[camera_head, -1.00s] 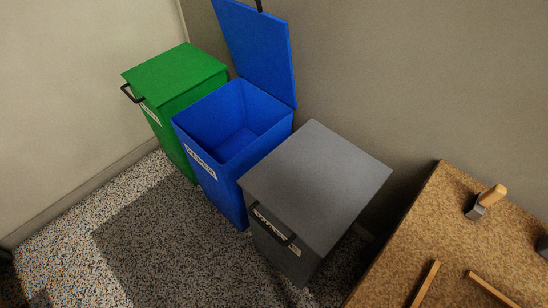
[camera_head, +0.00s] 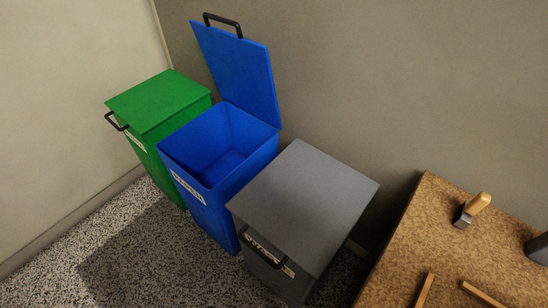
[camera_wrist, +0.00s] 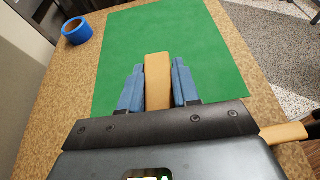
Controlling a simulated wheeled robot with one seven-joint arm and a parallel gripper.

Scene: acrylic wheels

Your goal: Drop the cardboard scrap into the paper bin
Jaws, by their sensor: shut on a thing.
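My gripper (camera_wrist: 157,83) has blue fingers and shows only in the wrist view. It is shut on a flat tan piece, the cardboard scrap (camera_wrist: 158,72), which points away between the fingers, above or over a green mat (camera_wrist: 205,45). In the head view the blue paper bin (camera_head: 215,193) stands in the middle with its lid (camera_head: 238,70) raised against the wall. Its label is partly legible, and the inside that shows looks empty.
A green bin (camera_head: 160,100) and a grey bin (camera_head: 305,195), both lidded, flank the blue bin. A cork-coloured worktop (camera_head: 430,240) at right holds a wooden-handled tool (camera_head: 472,209) and wooden strips. A blue ring (camera_wrist: 77,31) sits left of the mat.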

